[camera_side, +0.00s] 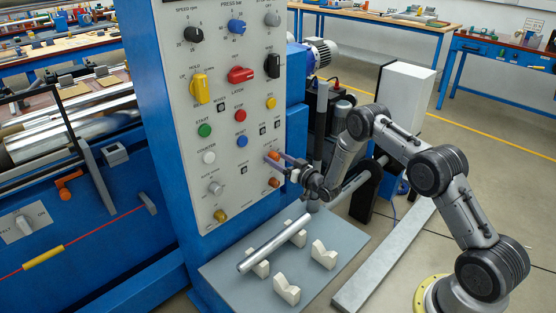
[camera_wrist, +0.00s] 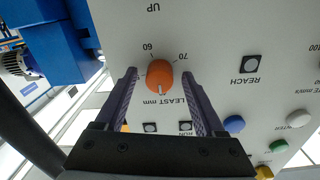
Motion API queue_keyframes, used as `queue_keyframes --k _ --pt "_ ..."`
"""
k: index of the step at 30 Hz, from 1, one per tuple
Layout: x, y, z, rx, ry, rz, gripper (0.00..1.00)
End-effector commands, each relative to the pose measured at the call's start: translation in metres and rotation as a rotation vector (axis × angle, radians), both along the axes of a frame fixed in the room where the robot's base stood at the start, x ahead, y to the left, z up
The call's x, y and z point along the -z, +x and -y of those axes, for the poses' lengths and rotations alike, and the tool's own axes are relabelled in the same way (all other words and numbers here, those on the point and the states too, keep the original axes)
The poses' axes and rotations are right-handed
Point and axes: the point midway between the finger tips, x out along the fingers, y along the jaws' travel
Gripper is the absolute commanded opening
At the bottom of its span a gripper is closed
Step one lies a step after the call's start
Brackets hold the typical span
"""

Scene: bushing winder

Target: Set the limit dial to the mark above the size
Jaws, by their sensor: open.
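The limit dial, an orange knob (camera_wrist: 159,76) labelled LEAST mm, sits on the pale panel in the wrist view. The numbers 60 and 70 are printed beside it on the side away from the label. A small white pointer on the knob faces the label side. My gripper (camera_wrist: 158,73) is open, with one dark finger on each side of the knob; I cannot tell if either touches it. In the side view my gripper (camera_side: 267,169) is at the panel's lower right, beside two orange knobs, an upper one (camera_side: 273,155) and a lower one (camera_side: 274,183).
The panel (camera_side: 222,130) carries several other knobs and buttons close by, including a yellow selector (camera_side: 200,88) and a red one (camera_side: 240,75). A metal bar (camera_side: 270,244) rests on white V-blocks on a grey shelf (camera_side: 225,283) below my gripper.

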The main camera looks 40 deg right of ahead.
Motion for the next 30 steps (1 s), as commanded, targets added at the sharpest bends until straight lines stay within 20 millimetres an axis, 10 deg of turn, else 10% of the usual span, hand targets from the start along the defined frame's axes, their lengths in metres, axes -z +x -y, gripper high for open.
queue_keyframes --k 7,18,30 --pt "-0.0002 0.0003 0.0 0.0 0.0 0.0 0.68" --pt "-0.0003 0.0001 0.0002 0.0 0.0 0.0 0.01" --pt "-0.0006 0.0 0.0003 0.0 0.042 0.001 0.0"
